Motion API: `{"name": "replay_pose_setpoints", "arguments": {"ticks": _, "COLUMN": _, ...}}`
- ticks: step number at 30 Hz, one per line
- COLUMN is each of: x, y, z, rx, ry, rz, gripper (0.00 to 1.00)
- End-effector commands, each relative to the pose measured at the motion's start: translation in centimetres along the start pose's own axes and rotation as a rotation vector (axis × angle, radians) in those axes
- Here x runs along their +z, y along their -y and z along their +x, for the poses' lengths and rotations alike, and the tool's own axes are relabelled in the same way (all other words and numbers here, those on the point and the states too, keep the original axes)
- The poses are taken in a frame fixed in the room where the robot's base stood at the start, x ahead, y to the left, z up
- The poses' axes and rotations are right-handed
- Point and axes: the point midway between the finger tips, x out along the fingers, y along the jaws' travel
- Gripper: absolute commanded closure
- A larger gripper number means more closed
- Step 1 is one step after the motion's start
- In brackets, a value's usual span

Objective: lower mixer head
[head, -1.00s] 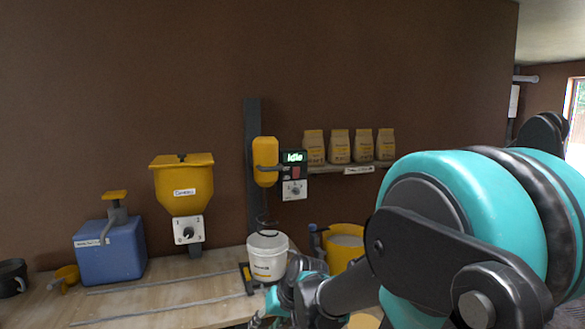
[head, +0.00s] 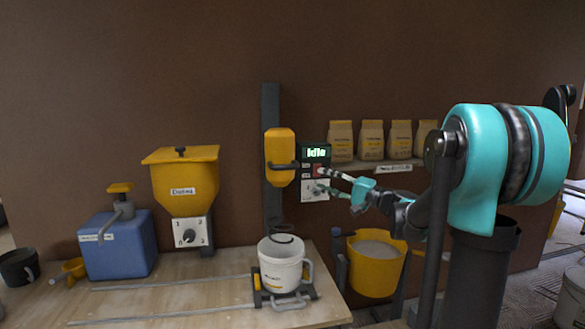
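The yellow mixer head (head: 279,157) with a dark side handle (head: 283,166) is mounted on a dark vertical post (head: 270,105). A dark whisk ring (head: 284,239) shows below it, at the mouth of the white bucket (head: 280,268). The control panel (head: 316,188) beside the head reads "Idle" and carries a red button and a dial. My gripper (head: 320,179) is at the panel, right of the mixer head, with its two fingers apart. No object shows between them; whether a fingertip touches the panel I cannot tell.
The bucket stands on a dark holder on the wooden table (head: 180,297). A yellow hopper (head: 184,190), a blue container (head: 120,248) and a dark mug (head: 18,266) are at left. A yellow tub (head: 374,265) is at right, below a shelf of several bags (head: 371,140).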

Motion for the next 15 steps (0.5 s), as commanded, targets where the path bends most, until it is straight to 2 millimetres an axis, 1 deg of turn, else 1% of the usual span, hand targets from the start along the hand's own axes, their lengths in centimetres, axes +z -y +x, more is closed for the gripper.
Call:
{"name": "replay_pose_setpoints", "arguments": {"ticks": 1, "x": 0.1, "y": 0.0, "z": 0.9, "rx": 0.000, "ry": 0.004, "rz": 0.000, "gripper": 0.61}}
{"name": "replay_pose_setpoints", "arguments": {"ticks": 15, "x": 0.2, "y": -0.1, "z": 10.2, "rx": 0.001, "ry": 0.005, "rz": 0.001, "gripper": 0.61}}
